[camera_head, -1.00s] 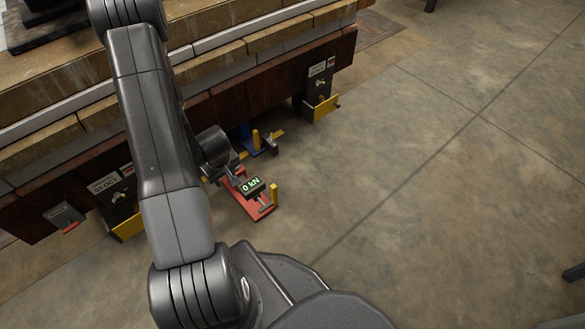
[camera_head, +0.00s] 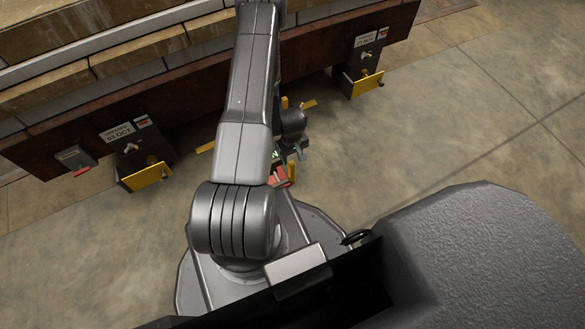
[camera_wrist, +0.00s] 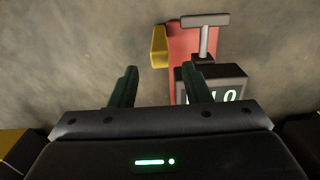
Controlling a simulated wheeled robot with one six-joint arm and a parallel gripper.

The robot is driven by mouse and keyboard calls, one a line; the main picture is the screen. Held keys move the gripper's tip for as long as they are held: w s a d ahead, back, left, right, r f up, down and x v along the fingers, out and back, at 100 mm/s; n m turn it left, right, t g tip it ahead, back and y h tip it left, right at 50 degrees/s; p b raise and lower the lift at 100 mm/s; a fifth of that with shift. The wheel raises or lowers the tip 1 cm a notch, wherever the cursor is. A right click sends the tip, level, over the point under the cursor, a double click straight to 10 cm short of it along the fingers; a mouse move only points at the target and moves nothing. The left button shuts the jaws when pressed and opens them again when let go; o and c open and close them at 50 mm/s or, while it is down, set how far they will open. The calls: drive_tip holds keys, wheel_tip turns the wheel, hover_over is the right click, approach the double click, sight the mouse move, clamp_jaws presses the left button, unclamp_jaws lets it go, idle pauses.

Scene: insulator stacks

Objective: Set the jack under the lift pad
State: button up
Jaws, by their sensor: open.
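The jack is red, and a part of its base (camera_head: 279,176) shows in the head view beside my arm, which hides most of it. In the wrist view its red base (camera_wrist: 190,42) carries a grey T-shaped handle (camera_wrist: 205,38), a yellow post (camera_wrist: 158,46) and a dark box with a lit green display (camera_wrist: 225,92). My gripper (camera_wrist: 160,72) is open, with nothing between its fingers; the right finger overlaps the display box in the picture. In the head view my gripper (camera_head: 300,149) is near the jack. I cannot make out the lift pad; my arm covers that part.
A dark red-brown beam (camera_head: 195,110) under stacked tan blocks runs along the back. Yellow-plated brackets stand at its left (camera_head: 146,176) and right (camera_head: 364,82). Yellow pieces (camera_head: 308,104) show low near the beam. The concrete floor (camera_head: 450,130) at right is clear.

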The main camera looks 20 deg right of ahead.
sight(292, 163)
wheel_tip(292, 163, down, 8)
drive_tip(key=b, duration=0.3)
drive_tip(key=shift+r, duration=0.2)
drive_tip(key=shift+c, duration=0.4)
clamp_jaws()
